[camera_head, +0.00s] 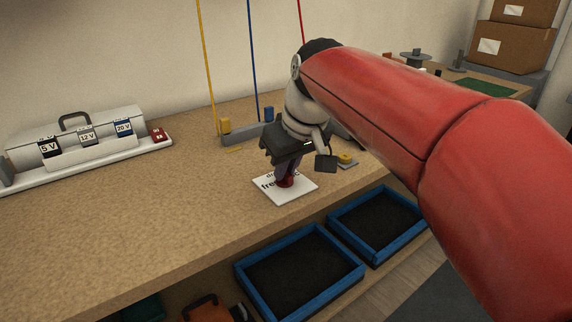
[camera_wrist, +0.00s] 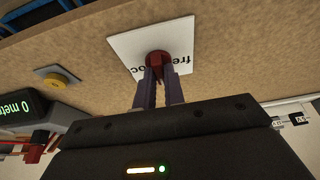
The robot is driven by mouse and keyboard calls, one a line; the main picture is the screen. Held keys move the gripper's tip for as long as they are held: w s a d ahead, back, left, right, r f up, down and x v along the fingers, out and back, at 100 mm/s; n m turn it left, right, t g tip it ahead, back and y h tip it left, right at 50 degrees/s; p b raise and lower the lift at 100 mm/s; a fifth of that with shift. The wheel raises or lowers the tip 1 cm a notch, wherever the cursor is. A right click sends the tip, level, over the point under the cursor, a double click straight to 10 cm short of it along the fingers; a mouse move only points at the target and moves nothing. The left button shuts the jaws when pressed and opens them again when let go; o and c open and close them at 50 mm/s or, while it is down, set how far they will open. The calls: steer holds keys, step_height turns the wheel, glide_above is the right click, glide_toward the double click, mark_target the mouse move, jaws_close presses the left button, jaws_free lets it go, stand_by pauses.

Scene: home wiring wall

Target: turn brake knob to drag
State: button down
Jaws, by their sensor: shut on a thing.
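The brake knob (camera_head: 287,182) is small and dark red. It sits on a white label plate (camera_head: 300,192) on the wooden bench. In the wrist view the knob (camera_wrist: 158,60) stands between the fingertips of my gripper (camera_wrist: 158,72), which is shut on it from above. The plate (camera_wrist: 122,45) carries black lettering; "fre" and "oc" show in the wrist view, and the rest is hidden by the knob and fingers. In the head view my gripper (camera_head: 286,178) covers part of the plate and its wording. The knob's pointing direction is hard to tell.
A yellow button (camera_head: 346,158) on a grey base is right of the plate. A display (camera_wrist: 22,108) reads "0 metr". Blue-rimmed trays (camera_head: 300,270) lie below the bench's front edge. A power box (camera_head: 85,140) stands left. Yellow, blue and red wires rise behind. Bench left of the plate is clear.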

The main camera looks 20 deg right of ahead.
steer(key=c, duration=1.5)
jaws_free()
steer(key=p+v, duration=0.1)
steer(key=v, duration=0.7)
steer(key=shift+f, duration=0.1)
